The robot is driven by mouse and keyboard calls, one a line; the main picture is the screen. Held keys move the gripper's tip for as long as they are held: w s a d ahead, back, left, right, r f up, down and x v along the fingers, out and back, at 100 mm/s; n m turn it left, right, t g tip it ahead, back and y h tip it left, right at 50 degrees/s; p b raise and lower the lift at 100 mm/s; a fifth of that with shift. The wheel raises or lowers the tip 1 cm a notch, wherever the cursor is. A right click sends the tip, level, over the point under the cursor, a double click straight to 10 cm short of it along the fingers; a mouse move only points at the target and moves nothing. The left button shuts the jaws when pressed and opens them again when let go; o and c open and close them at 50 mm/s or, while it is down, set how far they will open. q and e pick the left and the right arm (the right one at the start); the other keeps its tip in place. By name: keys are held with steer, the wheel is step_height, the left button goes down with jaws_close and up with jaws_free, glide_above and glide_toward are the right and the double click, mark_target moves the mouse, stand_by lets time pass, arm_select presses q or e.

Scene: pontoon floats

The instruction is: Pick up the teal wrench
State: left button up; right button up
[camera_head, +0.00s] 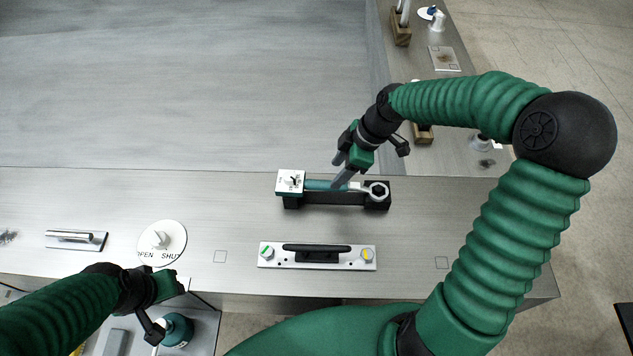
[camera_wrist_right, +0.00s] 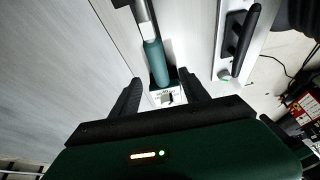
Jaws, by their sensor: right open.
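The teal wrench (camera_head: 322,185) lies across a black holder (camera_head: 335,199) on the grey bench, its grey ring end to the right and its teal handle to the left. A white plate (camera_head: 290,181) sits at the handle's end. My right gripper (camera_head: 338,173) is open and empty over the wrench's middle, a finger overlapping the handle in view; contact is unclear. In the right wrist view, the teal handle (camera_wrist_right: 155,62) lies ahead, between the lines of the spread fingers (camera_wrist_right: 161,90). My left gripper (camera_head: 163,304) is low at the left, away from the wrench; its jaws are unclear.
A silver panel with a black handle (camera_head: 316,256) lies in front of the holder. A white round dial marked OPEN and SHUT (camera_head: 162,243) and a metal handle plate (camera_head: 76,240) are at the left. Wooden blocks (camera_head: 401,28) stand on the right-hand ledge. The large grey surface behind is clear.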

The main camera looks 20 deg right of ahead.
mark_target(323, 182)
steer(key=shift+w+a+f, duration=0.35)
steer(key=shift+w+f, duration=0.15)
steer(key=shift+f, duration=0.15)
steer(key=shift+w+a+f, duration=0.35)
steer(key=shift+w+f, duration=0.1)
steer(key=shift+f, duration=0.15)
steer(key=f, duration=0.1)
steer(key=a+f+p, duration=0.2)
steer(key=shift+w+a+f, duration=0.25)
steer(key=shift+s+a+f, duration=0.1)
steer(key=shift+s+f, duration=0.05)
steer(key=shift+f, duration=0.1)
steer(key=shift+s+d+f, duration=0.1)
steer(key=shift+d, duration=0.2)
steer(key=shift+w+d+f, duration=0.25)
steer(key=shift+w+d, duration=0.05)
steer(key=shift+d, duration=0.05)
steer(key=shift+a, duration=0.2)
steer(key=shift+s+a, duration=0.15)
steer(key=shift+a, duration=0.1)
steer(key=shift+d+f, duration=0.1)
steer(key=shift+d, duration=0.2)
steer(key=c, duration=1)
jaws_close()
arm_select(q)
steer(key=shift+w+a+r, duration=0.4)
steer(key=shift+w+r, duration=0.25)
steer(key=shift+r, duration=0.1)
arm_select(e)
steer(key=shift+a, duration=0.1)
